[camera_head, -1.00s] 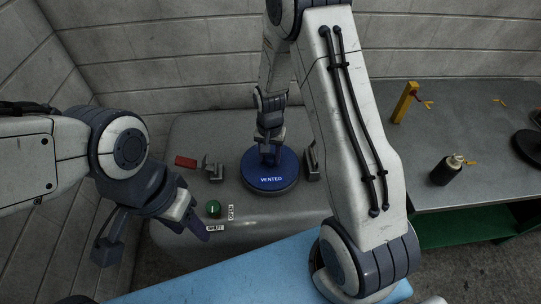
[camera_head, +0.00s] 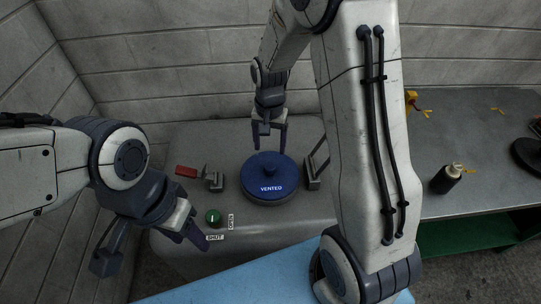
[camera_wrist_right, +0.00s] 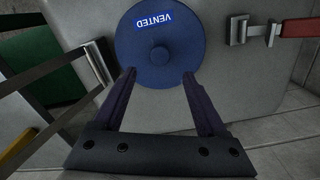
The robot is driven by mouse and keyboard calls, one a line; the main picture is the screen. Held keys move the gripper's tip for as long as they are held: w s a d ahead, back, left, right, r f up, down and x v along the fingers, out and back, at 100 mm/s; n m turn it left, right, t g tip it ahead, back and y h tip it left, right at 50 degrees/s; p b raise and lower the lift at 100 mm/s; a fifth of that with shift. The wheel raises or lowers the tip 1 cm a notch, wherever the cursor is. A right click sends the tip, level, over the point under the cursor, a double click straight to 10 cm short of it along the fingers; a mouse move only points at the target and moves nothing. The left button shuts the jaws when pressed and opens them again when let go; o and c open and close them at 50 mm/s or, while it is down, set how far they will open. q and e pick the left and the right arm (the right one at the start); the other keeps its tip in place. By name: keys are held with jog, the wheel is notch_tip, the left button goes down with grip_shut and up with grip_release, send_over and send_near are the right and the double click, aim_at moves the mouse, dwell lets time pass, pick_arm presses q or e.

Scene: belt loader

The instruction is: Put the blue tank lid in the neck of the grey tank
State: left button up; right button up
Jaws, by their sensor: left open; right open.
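The blue tank lid (camera_head: 268,176), marked VENTED, sits level on the neck of the grey tank (camera_head: 170,245) and covers it. The lid's round knob is free, and the lid also shows in the right wrist view (camera_wrist_right: 160,45). My right gripper (camera_head: 269,146) is open and empty just behind and above the lid; its open fingers (camera_wrist_right: 158,75) point at the lid in the right wrist view. My left gripper (camera_head: 160,252) is open and empty at the tank's front left. How deep the lid sits in the neck cannot be told.
A red-handled clamp (camera_head: 200,176) stands left of the lid, and another clamp (camera_head: 312,172) stands to its right. A blue surface (camera_head: 250,275) lies in front.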

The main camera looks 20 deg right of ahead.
jog(key=s+a+r+n, duration=0.7)
jog(key=s+a+r, duration=0.2)
jog(key=s+a, duration=0.15)
jog(key=s+a+r+n, duration=0.1)
jog(key=s+n, duration=0.2)
jog(key=s, duration=0.3)
jog(key=s+a+r+n+y, duration=0.1)
jog(key=s+a+n, duration=0.1)
jog(key=s+n, duration=0.2)
jog(key=s, duration=0.3)
jog(key=shift+s+a, duration=0.2)
jog(key=shift+a, duration=0.05)
